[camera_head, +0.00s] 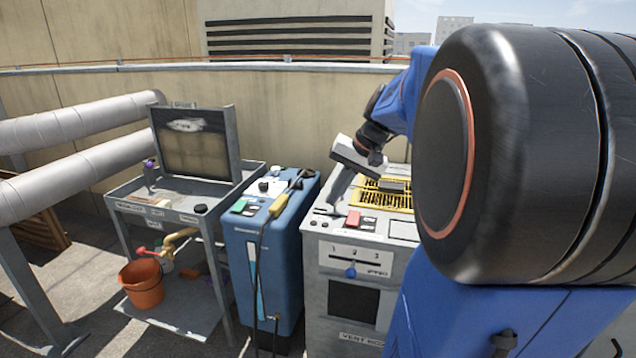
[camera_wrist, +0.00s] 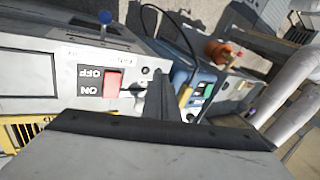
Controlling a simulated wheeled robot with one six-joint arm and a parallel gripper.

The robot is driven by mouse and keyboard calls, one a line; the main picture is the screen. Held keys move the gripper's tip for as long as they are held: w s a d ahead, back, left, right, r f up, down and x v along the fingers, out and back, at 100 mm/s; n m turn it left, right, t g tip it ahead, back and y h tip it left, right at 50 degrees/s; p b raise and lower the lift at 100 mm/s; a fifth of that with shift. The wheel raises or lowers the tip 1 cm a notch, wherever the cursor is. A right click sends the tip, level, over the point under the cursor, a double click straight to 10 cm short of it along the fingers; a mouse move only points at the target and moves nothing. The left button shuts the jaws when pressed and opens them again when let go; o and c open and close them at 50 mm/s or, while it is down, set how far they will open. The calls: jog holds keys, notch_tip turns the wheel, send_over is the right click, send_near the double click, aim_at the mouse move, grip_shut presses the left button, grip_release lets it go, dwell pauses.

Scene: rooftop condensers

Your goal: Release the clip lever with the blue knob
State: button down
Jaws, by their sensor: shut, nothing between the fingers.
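A blue knob (camera_head: 350,270) sits on a slot marked 1, 2, 3 on the front of the grey-white cabinet (camera_head: 335,298); it also shows in the wrist view (camera_wrist: 105,17). Another small knob, bluish purple (camera_head: 149,164), stands on a lever at the left of the grey bench, beside the upright framed panel (camera_head: 194,142). I cannot tell for certain which is the clip lever's knob. My gripper (camera_head: 326,208) is shut and empty, over the cabinet top near its left edge, apart from both knobs. In the wrist view its fingers (camera_wrist: 160,100) are together.
A red rocker switch (camera_head: 353,218) and yellow grille (camera_head: 385,196) are on the cabinet top. A blue unit (camera_head: 265,250) with a black hose stands between cabinet and bench (camera_head: 215,215). An orange bucket (camera_head: 142,285) sits low on the left. Large pipes (camera_head: 75,170) run at far left.

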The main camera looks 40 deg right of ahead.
jog(key=d+r+m+t, duration=0.1)
jog(key=d+m, duration=0.1)
jog(key=d, duration=0.8)
jog(key=w+d+r+m+t, duration=0.1)
jog(key=d+m, duration=0.1)
jog(key=d, duration=0.9)
jog(key=shift+w+r+t+y, duration=0.15)
jog(key=shift+r+t+y, duration=0.2)
jog(key=shift+t+y, duration=0.05)
jog(key=shift+w+f, duration=0.1)
jog(key=x, duration=0.9)
jog(key=w, duration=0.1)
jog(key=w+a+f, duration=0.1)
jog(key=shift+w+a, duration=0.25)
jog(key=shift+w, duration=0.05)
jog(key=shift+w+a+f, duration=0.15)
jog(key=shift+w+a, duration=0.15)
jog(key=shift+w, duration=0.35)
